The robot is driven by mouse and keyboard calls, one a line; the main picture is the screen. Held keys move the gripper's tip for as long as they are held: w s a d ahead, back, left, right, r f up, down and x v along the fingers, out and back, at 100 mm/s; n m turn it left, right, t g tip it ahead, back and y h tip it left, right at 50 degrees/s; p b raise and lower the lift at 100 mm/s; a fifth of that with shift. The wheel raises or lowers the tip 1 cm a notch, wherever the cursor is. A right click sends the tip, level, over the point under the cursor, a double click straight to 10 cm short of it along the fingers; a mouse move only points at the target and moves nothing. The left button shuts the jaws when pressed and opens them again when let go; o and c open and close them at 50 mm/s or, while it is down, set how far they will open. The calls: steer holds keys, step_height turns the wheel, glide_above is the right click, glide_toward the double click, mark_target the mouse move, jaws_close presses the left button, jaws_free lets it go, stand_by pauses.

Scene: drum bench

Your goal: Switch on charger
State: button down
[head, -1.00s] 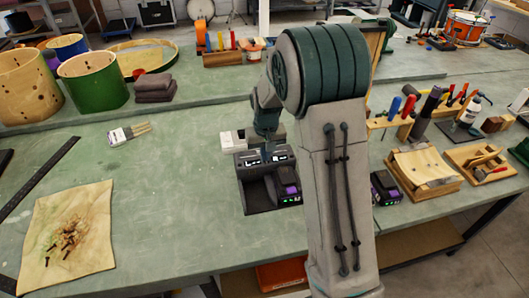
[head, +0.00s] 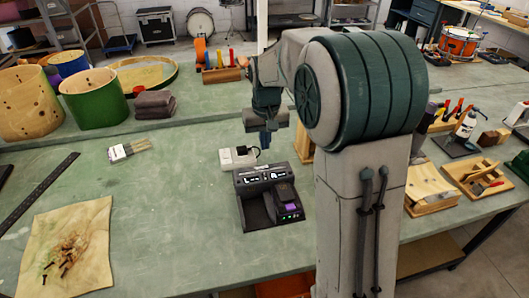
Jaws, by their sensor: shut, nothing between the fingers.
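The left bay is empty. A white power box (head: 231,159) with a black plug (head: 241,150) in it lies just behind the charger. My gripper (head: 265,146) is shut and empty, pointing down, above the bench near the right end of the white box and behind the charger. I cannot tell whether it touches anything.
My arm hides much of the right bench.

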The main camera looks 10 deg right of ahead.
steer(key=shift+r, duration=0.3)
steer(key=s+d+r+t, duration=0.1)
steer(key=s, duration=1.1)
steer(key=s+d+r+t, duration=0.1)
steer(key=s, duration=1.2)
steer(key=shift+d, duration=0.35)
steer(key=shift+d, duration=0.2)
